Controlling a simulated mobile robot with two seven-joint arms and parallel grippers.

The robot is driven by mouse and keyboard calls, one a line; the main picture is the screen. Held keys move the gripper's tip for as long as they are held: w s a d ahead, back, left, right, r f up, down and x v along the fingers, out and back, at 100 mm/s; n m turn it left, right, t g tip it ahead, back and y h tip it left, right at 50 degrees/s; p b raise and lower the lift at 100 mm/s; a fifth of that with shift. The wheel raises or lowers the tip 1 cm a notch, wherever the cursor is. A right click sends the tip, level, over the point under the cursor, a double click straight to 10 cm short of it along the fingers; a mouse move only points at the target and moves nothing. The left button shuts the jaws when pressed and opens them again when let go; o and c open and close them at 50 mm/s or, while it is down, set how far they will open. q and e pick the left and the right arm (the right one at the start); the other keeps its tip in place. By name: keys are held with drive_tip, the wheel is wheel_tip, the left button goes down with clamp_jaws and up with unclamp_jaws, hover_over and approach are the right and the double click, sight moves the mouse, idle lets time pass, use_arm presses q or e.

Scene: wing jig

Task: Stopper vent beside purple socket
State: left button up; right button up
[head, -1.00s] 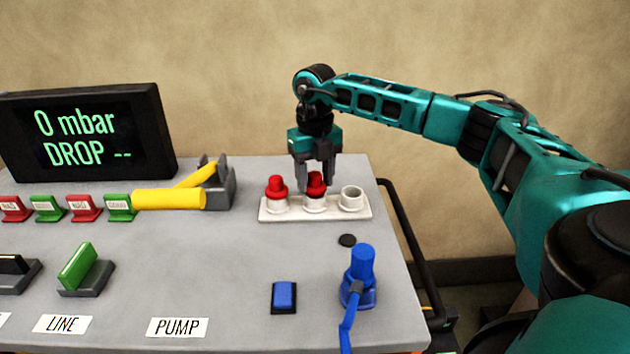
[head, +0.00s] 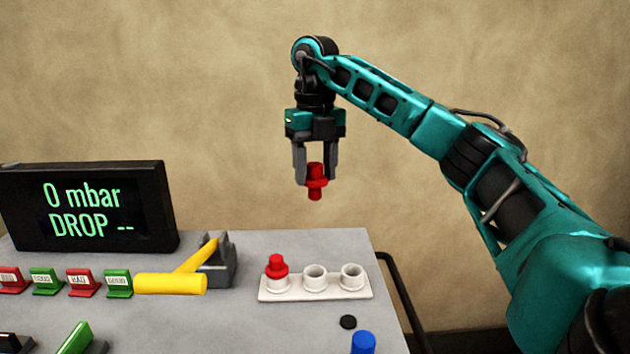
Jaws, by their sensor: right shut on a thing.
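My right gripper (head: 316,172) is shut on a red stopper (head: 316,186) and holds it upright in the air, well above the white stopper rack (head: 316,293). Another red stopper (head: 276,265) stands in the rack's left cup. The middle cup (head: 315,274) and the right cup (head: 352,273) are empty. No purple socket and no vent beside one can be made out in this view. My left gripper is not in view.
A black display (head: 88,208) reads 0 mbar, DROP --. A black disc (head: 348,322) and a blue knob (head: 363,343) are nearer on the grey panel.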

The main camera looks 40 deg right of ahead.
drive_tip(key=shift+r, duration=1.4)
